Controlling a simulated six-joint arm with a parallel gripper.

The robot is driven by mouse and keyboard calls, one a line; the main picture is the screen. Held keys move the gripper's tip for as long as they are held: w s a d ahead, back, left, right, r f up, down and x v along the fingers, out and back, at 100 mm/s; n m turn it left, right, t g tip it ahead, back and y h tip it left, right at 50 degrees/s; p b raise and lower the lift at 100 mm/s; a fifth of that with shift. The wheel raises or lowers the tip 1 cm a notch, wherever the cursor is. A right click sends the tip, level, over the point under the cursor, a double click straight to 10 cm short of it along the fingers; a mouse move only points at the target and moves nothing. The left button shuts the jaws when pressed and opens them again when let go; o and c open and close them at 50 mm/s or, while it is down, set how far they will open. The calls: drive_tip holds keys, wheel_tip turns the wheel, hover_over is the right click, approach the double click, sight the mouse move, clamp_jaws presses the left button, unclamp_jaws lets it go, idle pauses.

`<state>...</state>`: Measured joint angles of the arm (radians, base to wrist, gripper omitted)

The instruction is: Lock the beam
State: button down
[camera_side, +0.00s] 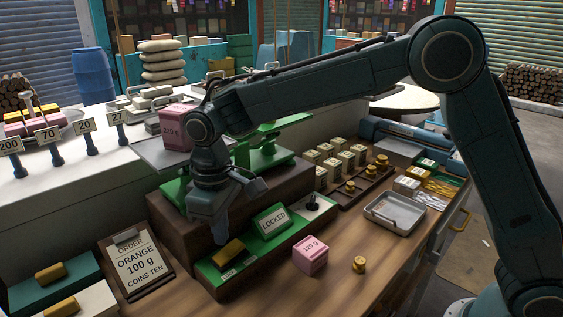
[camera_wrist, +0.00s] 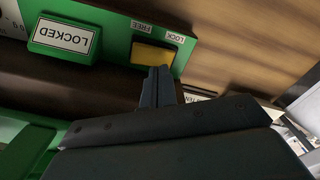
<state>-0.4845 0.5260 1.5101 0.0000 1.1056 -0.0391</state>
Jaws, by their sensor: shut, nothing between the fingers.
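The green balance beam (camera_side: 262,150) sits on a brown plinth, partly hidden behind my arm. At the front, a green strip carries a sign reading LOCKED (camera_side: 272,218), also in the wrist view (camera_wrist: 64,39). Left of the sign in the side view is a yellow lock block (camera_side: 228,253), near labels FREE and LOCK; it also shows in the wrist view (camera_wrist: 152,55). I cannot tell exactly which label it lines up with. My gripper (camera_side: 221,240) points down just behind the block, its fingers shut and empty. In the wrist view the fingertips (camera_wrist: 160,70) overlap the block's edge; contact is unclear.
A pink 120 g block (camera_side: 310,254) and a brass weight (camera_side: 359,265) stand right of the strip. An order board (camera_side: 137,266) stands left. A pink 220 g block (camera_side: 174,126) sits on the pan. A metal tray (camera_side: 394,212) lies farther right.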

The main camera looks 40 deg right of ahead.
sight(226, 253)
drive_tip(key=shift+r, duration=1.85)
drive_tip(key=s+d+r+m+t, duration=0.1)
drive_tip(key=s+d+r+m, duration=0.1)
drive_tip(key=s+d+r, duration=0.5)
drive_tip(key=s+d+r+m+t, duration=0.15)
drive_tip(key=s+d, duration=0.25)
drive_tip(key=d, duration=0.4)
drive_tip(key=s+d+f+m+t, duration=0.1)
drive_tip(key=s+d, duration=0.3)
drive_tip(key=s, duration=0.3)
drive_tip(key=s+d+f+m+t, duration=0.1)
drive_tip(key=s+d, duration=0.3)
drive_tip(key=s, duration=0.4)
drive_tip(key=shift+s+d+f+t, duration=0.2)
drive_tip(key=shift+s+f+t, duration=0.1)
drive_tip(key=shift+t, duration=0.25)
drive_tip(key=shift+m, duration=0.25)
